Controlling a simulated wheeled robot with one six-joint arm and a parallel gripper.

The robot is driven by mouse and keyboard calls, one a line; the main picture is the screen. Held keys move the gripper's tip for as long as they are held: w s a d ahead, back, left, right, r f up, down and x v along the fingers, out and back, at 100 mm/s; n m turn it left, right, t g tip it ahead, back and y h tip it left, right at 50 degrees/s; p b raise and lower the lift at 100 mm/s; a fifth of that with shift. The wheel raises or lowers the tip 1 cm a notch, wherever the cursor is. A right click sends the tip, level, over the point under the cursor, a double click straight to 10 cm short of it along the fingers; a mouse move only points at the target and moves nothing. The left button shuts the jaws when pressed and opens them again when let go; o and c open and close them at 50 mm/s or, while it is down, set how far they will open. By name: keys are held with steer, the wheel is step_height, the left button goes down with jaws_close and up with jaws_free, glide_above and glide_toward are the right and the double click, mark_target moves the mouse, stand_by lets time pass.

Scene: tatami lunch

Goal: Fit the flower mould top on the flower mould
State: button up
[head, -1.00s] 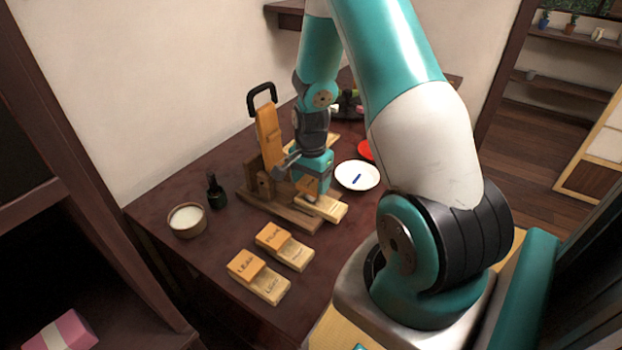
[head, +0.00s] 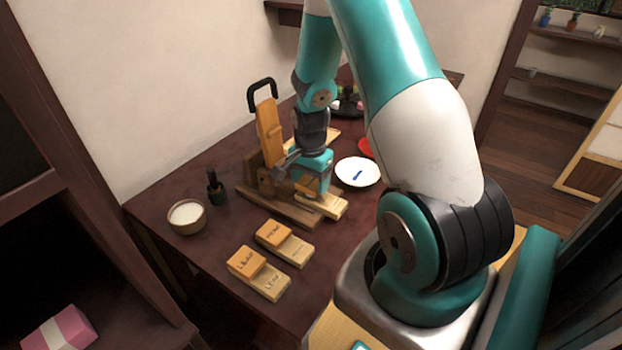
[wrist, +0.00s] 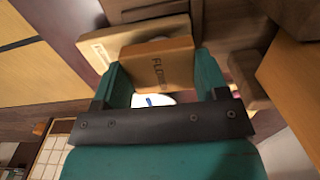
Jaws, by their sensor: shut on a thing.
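The flower mould top is an orange wooden block (wrist: 160,66) lettered "FLO…" in the wrist view. My gripper (wrist: 161,75) is shut on it, with a teal finger on each side. The flower mould (wrist: 108,48) is a paler wooden block just beyond the top in the wrist view; whether they touch I cannot tell. In the head view the flower mould (head: 332,207) lies at the front end of the wooden press, under and right of my gripper (head: 308,190). The held top is mostly hidden there.
The wooden press (head: 268,135) with a black handle stands left of my gripper. Two more lettered moulds (head: 258,275) (head: 285,243) lie in front. A white plate (head: 358,172), a bowl (head: 187,216) and a dark bottle (head: 216,188) are on the table.

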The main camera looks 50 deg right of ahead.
steer(key=shift+f+b, duration=0.55)
steer(key=shift+f, duration=0.25)
steer(key=o, duration=1)
steer(key=shift+r, duration=0.1)
step_height(320, 180, up, 17)
steer(key=p, duration=0.1)
steer(key=shift+r, duration=0.2)
